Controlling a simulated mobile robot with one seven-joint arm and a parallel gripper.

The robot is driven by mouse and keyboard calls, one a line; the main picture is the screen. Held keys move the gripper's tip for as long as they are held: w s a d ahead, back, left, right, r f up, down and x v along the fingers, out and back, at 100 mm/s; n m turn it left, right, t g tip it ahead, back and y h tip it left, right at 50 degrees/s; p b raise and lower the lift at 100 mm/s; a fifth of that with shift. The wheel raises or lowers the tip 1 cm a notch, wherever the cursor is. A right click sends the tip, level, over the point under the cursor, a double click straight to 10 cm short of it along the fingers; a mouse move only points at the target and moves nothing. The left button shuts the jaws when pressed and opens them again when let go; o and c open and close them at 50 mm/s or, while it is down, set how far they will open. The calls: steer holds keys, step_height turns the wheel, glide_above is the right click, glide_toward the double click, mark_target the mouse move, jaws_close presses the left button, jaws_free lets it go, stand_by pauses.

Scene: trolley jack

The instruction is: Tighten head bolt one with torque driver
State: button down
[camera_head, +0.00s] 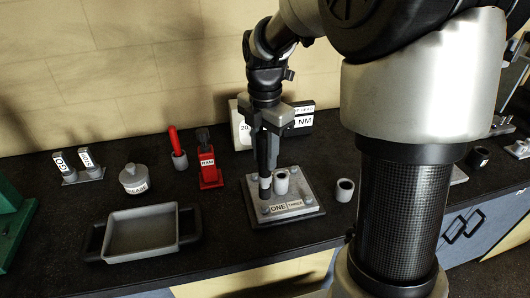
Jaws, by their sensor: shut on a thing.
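My gripper (269,126) points down above the light grey head plate (304,187) on the worktop. It is shut on the torque driver (266,155), a dark upright tool with a paler lower end. The driver's tip is at the left part of the plate, behind the label reading ONE (278,209). Head bolt one is hidden or too small to tell from the tip, so I cannot tell whether they touch. A second label to its right appears to read THREE. A short grey cylinder (281,182) stands on the plate, just right of the driver.
A grey cup-like ring (344,190) stands right of the plate. A red jack (208,164), a red-handled tool in a holder (178,148), a GREASE pot (134,179) and an empty grey tray (141,232) stand left. A box marked NM (303,121) is behind.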

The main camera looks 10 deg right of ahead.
mark_target(265, 174)
steer(key=shift+f+b, duration=1.65)
steer(key=shift+f, duration=1.45)
steer(key=shift+f, duration=0.35)
stand_by(0.9)
steer(key=shift+r, duration=0.15)
steer(key=shift+r+p, duration=2.15)
steer(key=shift+r, duration=0.35)
steer(key=shift+f, duration=0.1)
